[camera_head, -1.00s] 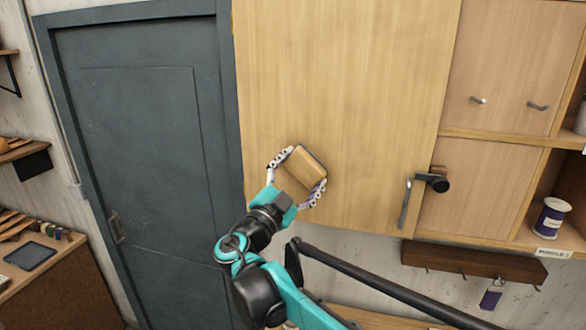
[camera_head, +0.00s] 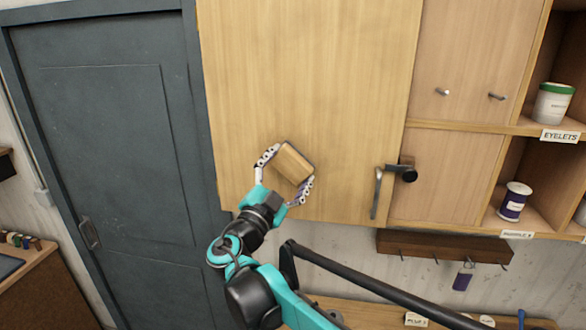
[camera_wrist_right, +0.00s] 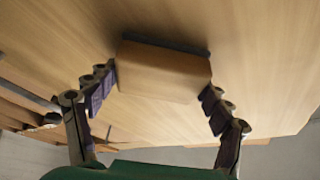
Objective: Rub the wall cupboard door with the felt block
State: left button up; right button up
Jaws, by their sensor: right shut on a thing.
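The wall cupboard door (camera_head: 330,70) is a large pale wooden panel in the upper middle of the head view, with a metal handle (camera_head: 377,190) near its lower right corner. My right gripper (camera_head: 285,172) is shut on the felt block (camera_head: 294,163), a wooden block with a thin dark felt layer on its far side. The block is tilted in front of the lower left part of the door. In the right wrist view the block (camera_wrist_right: 163,72) sits between the two fingers, its dark felt side (camera_wrist_right: 165,43) at or very near the door surface. My left gripper is not in view.
A black latch (camera_head: 408,174) sits right of the handle. A dark grey door (camera_head: 110,150) is on the left. Open shelves on the right hold a white tub (camera_head: 552,104) and a purple spool (camera_head: 514,202). A hook rail (camera_head: 445,247) is below.

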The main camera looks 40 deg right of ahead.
aim_at(259, 153)
jog(key=w+a, duration=0.3)
jog(key=w+a+b, duration=0.1)
jog(key=w+a, duration=0.2)
jog(key=w, duration=0.1)
jog(key=shift+w+a+b, duration=0.15)
jog(key=shift+w+b, duration=0.05)
jog(key=shift+b, duration=0.1)
dwell(0.6)
jog(key=shift+s, duration=0.1)
jog(key=shift+s+a, duration=0.35)
jog(key=shift+a, duration=0.05)
jog(key=shift+s+a, duration=1.55)
jog(key=shift+a, duration=0.2)
